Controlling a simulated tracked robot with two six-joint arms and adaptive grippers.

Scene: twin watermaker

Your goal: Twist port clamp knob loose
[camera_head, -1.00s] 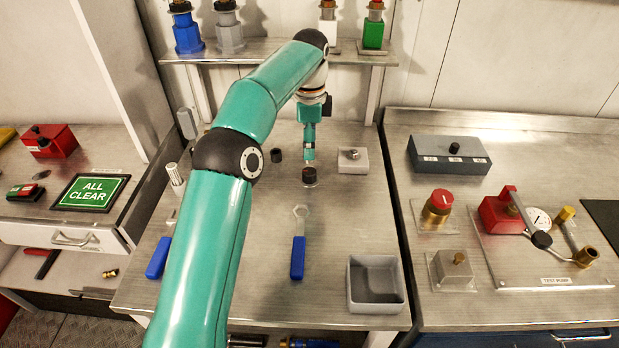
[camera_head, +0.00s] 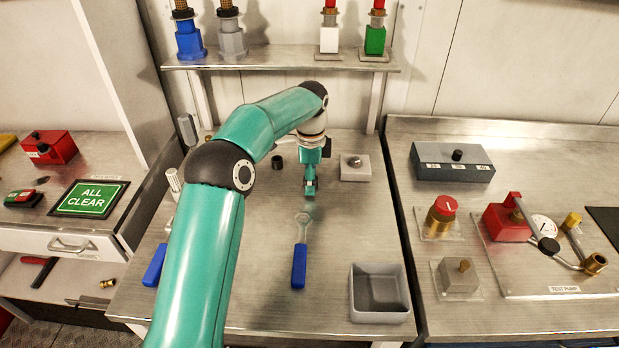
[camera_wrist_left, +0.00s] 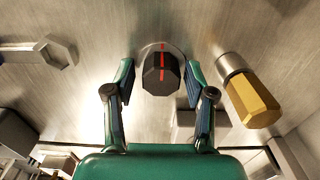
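A black faceted knob (camera_wrist_left: 161,78) with a red stripe across its top shows in the left wrist view. My left gripper (camera_wrist_left: 160,84) is open, with one finger on each side of this knob; I cannot tell whether either finger touches it. In the head view my left gripper (camera_head: 310,190) points down at the middle of the bench, and the knob cannot be made out there. My right gripper is in neither view.
A blue-handled wrench (camera_head: 299,265) lies in front of the gripper. A grey bin (camera_head: 380,293) is front right, a pale block (camera_head: 355,167) behind right. A small black cylinder (camera_head: 277,161) stands behind left. A yellow hex fitting (camera_wrist_left: 250,100) is close beside the right finger.

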